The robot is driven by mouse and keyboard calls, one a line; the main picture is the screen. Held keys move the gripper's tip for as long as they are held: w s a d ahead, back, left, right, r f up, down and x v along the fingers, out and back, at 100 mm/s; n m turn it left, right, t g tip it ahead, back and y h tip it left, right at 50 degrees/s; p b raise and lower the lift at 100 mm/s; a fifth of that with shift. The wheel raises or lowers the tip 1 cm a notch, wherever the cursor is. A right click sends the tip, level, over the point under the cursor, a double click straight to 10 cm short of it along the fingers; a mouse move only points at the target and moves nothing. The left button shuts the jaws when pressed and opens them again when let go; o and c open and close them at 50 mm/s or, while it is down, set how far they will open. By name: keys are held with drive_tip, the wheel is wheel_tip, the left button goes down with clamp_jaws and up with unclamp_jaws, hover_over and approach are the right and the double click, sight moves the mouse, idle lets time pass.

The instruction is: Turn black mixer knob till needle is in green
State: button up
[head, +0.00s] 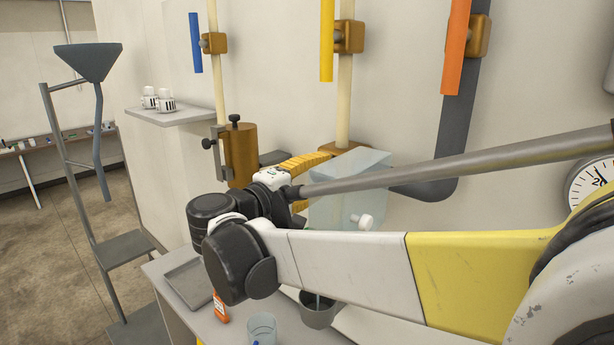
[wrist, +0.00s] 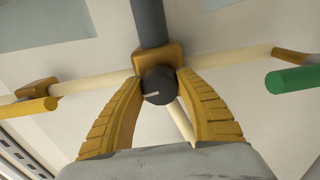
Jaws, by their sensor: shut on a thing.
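The black mixer knob (wrist: 157,88) shows in the wrist view, with a short pale mark lying almost level on its face. It sits on a brass valve body (wrist: 170,56) where pale pipes and a dark grey pipe meet. My gripper (wrist: 158,95) is shut on the knob, one ribbed yellow finger on each side. In the head view my gripper (head: 305,163) is at the brass block on the wall, and the knob is hidden. A round white gauge (head: 590,184) is cut by the right edge, partly behind my arm; I cannot make out its needle or green zone.
Blue (head: 195,43), yellow (head: 327,42) and orange (head: 456,46) levers hang on the wall above. A clear box (head: 345,185) is close by my gripper. A brass cylinder (head: 240,155) stands left. Below, a counter holds a tray (head: 190,283) and cups.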

drive_tip(key=shift+n, duration=0.6)
drive_tip(key=o, duration=1.2)
drive_tip(key=shift+d, duration=0.15)
drive_tip(key=shift+o, duration=0.2)
drive_tip(key=v, duration=1.2)
